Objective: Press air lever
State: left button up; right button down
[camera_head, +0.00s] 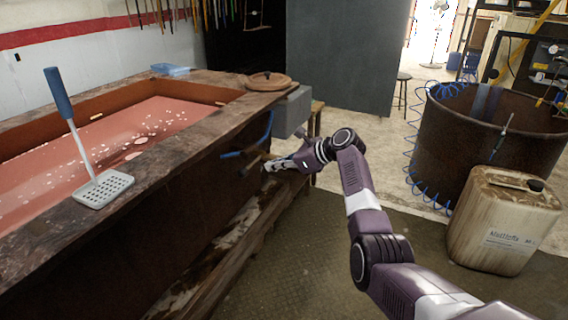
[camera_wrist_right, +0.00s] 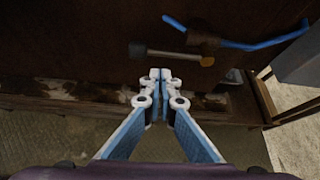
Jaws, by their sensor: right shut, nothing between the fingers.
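A short rod with a dark knob (camera_wrist_right: 137,50) sticks out from the side of the brown tank in the right wrist view, with a brass-coloured end on its right. A bent blue piece (camera_wrist_right: 262,42) runs just above it through a brown fitting; it also shows in the head view (camera_head: 231,155). I cannot tell for sure which of the two is the air lever. My right gripper (camera_wrist_right: 160,74) is shut and empty, its fingertips just below the rod in the wrist picture. In the head view the right gripper (camera_head: 271,166) is by the tank's side and partly covers the fittings.
The tank (camera_head: 150,160) holds reddish liquid; a blue-handled perforated skimmer (camera_head: 103,189) rests on its rim. A grey box (camera_head: 292,110) juts from its end. A wooden ledge (camera_head: 225,255) runs low along its side. A dirty jerrycan (camera_head: 500,220) and round drum (camera_head: 490,130) stand right.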

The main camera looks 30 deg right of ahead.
jog(key=shift+v, duration=2.15)
